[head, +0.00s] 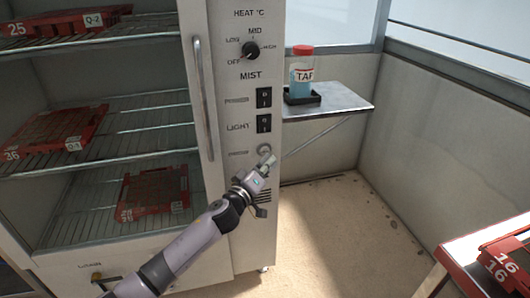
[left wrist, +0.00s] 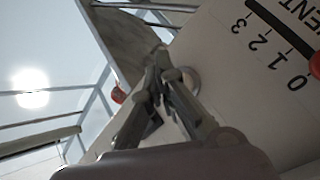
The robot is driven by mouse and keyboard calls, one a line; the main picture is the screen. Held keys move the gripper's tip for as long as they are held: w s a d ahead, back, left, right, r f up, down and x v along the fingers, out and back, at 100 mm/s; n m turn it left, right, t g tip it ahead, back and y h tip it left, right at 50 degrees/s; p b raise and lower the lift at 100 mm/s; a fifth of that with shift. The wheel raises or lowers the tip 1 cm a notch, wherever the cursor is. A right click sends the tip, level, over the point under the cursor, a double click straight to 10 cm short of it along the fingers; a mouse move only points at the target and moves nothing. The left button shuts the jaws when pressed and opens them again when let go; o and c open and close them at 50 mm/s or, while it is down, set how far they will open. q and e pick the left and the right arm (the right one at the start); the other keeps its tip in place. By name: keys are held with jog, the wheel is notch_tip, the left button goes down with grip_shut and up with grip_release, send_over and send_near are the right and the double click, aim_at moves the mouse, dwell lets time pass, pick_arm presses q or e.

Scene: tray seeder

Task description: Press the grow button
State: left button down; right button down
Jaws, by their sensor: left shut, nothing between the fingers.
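The cabinet's control panel (head: 239,100) carries a dial and switches. Below the LIGHT switch is a round grey button (head: 264,150) with a small label too blurred to read. My left gripper (head: 267,163) is shut and empty, with its fingertips right at the lower edge of this button in the head view. In the left wrist view the closed fingers (left wrist: 160,68) are in front of a pale round ring (left wrist: 192,80) on the panel, partly hiding it. I cannot tell whether the fingers touch the button. My right gripper is not in view.
The heat dial (head: 250,50), MIST switch (head: 264,97) and LIGHT switch (head: 264,123) are above. A side shelf (head: 345,102) holds a red-capped jar (head: 301,72). Red trays stand on the cabinet's wire racks. A vent scale (left wrist: 280,28) shows in the left wrist view.

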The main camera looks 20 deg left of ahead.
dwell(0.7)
pick_arm(q)
jog(key=shift+w+a, duration=0.25)
jog(key=shift+w, duration=0.1)
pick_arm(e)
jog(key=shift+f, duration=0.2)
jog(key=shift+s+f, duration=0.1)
